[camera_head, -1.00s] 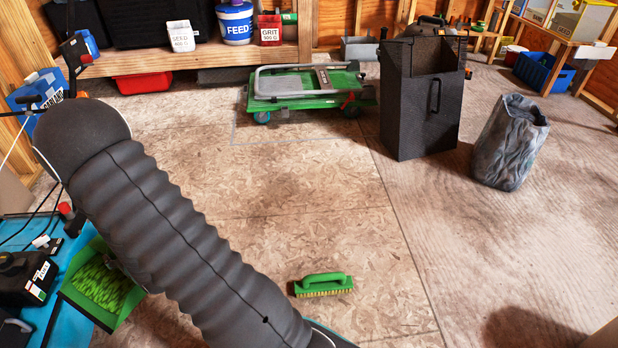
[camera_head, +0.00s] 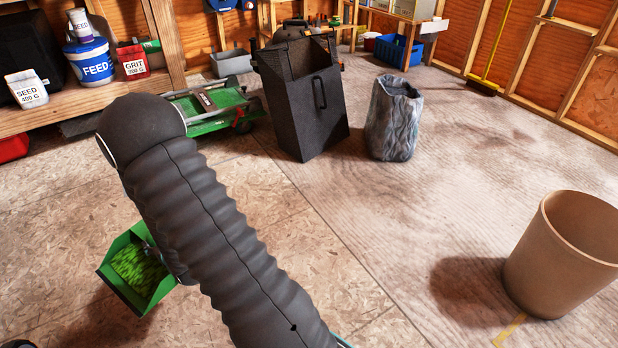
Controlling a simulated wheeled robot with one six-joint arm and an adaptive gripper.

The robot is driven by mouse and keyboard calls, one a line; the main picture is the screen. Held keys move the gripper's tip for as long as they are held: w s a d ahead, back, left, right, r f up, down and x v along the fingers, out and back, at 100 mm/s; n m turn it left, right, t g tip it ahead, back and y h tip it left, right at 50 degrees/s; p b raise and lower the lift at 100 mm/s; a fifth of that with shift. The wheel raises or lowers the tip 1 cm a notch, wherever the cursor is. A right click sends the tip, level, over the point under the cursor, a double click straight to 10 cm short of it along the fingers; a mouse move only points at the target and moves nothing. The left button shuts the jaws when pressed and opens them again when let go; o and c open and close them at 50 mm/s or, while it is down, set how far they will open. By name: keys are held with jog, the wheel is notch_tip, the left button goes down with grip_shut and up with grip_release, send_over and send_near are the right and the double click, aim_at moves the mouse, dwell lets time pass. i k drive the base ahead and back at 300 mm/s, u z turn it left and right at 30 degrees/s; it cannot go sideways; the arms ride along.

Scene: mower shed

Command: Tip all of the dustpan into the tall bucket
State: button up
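The green dustpan (camera_head: 119,285) holds bright green clippings (camera_head: 140,268) and is in the lower left of the head view. It is in the air beside my dark ribbed arm, above the board floor. My gripper is mostly hidden behind the arm, but the dustpan travels with it, so it is shut on the dustpan; the exact grip is hidden. A tall tan bucket (camera_head: 555,265) stands upright on the floor at the right, open at the top, well apart from the dustpan. Its inside bottom is hidden.
A black bin (camera_head: 310,115) and a grey crinkled bag-like container (camera_head: 393,120) stand at the back middle. A green flat cart (camera_head: 215,108) is behind my arm. A shelf (camera_head: 100,98) with feed and seed containers is at the left. The floor before the bucket is clear.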

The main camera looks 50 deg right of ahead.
aim_at(566, 253)
jog(key=z, duration=3.2)
jog(key=k, duration=0.3)
jog(key=z, duration=0.5)
jog(key=i, duration=0.4)
jog(key=u, duration=0.1)
